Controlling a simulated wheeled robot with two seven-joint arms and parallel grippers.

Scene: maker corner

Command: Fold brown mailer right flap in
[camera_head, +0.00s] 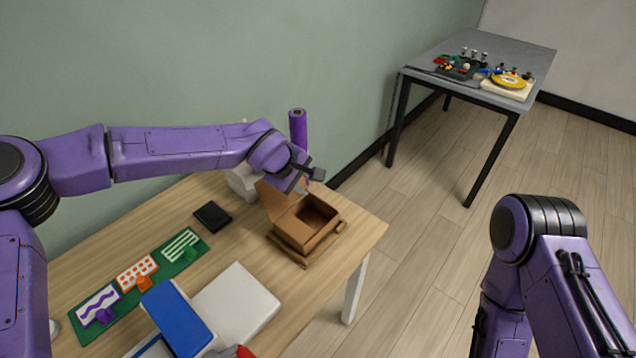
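The brown mailer (296,236) is an open cardboard box near the right end of the wooden table. Its lid (275,200) stands raised at the back left. Low flaps stick out around its lower right and front edges; I see the right-hand flap (330,238) folded outward. My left gripper (308,178) is above the back of the box, close to the lid's top. Its fingers are small and partly hidden by the wrist, so their opening is unclear. My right arm is at the lower right, over the floor, and its gripper is out of the picture.
A black wallet-like item (212,216), a green mat (150,272) with patterned cards, a white box (238,305) and a blue box (180,318) lie left of the mailer. The grey table (430,60) stands far back.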

